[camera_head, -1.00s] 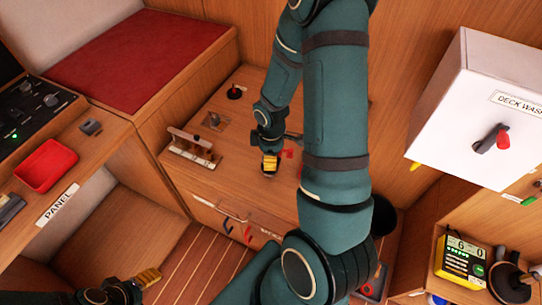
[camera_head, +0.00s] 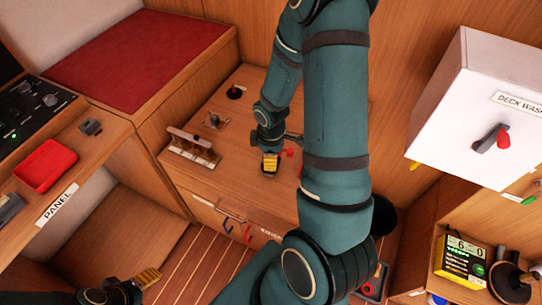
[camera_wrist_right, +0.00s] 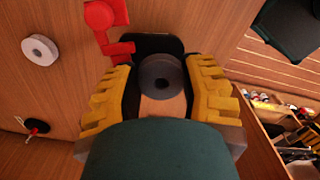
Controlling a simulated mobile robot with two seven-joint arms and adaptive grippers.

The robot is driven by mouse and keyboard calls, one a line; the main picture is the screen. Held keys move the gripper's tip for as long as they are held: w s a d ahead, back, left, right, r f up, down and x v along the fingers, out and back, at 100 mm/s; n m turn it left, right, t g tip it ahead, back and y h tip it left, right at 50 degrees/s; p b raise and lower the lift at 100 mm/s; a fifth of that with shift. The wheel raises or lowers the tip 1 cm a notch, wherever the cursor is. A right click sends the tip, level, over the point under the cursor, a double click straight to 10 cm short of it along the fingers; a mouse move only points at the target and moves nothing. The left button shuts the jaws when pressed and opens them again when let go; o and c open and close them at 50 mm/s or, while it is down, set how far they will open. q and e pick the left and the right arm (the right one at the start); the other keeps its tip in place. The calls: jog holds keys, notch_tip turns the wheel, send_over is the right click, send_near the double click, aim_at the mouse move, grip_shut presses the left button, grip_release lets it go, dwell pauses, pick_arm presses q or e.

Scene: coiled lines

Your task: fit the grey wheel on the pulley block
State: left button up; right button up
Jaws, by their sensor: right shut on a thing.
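A dark grey wheel (camera_wrist_right: 161,76) with a small centre hole sits between the yellow fingers of my right gripper (camera_wrist_right: 160,92), which is shut on it. A black plate (camera_wrist_right: 142,45) shows right behind the wheel, beside a red part (camera_wrist_right: 105,30); this looks like the pulley block, and I cannot tell whether the wheel touches it. In the head view my right gripper (camera_head: 270,163) points down close over the wooden counter (camera_head: 245,190), with a red part just to its right. My left gripper (camera_head: 147,279) is low at the left, away from the counter; its finger gap is not clear.
A pale wheel (camera_wrist_right: 40,49) lies on the wood. A black base with a red knob (camera_head: 234,92), a plate with a post (camera_head: 214,119) and a wooden rack (camera_head: 192,148) stand on the counter. A white box (camera_head: 478,110) hangs right; a red tray (camera_head: 45,166) is left.

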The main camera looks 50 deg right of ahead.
jog(key=shift+f, duration=0.25)
jog(key=shift+d+r, duration=0.1)
jog(key=shift+r, duration=0.2)
dwell(0.5)
jog(key=shift+f, duration=0.35)
dwell(0.4)
jog(key=shift+r, duration=0.35)
dwell(1.8)
jog(key=o, duration=1.1)
jog(key=shift+c, duration=0.2)
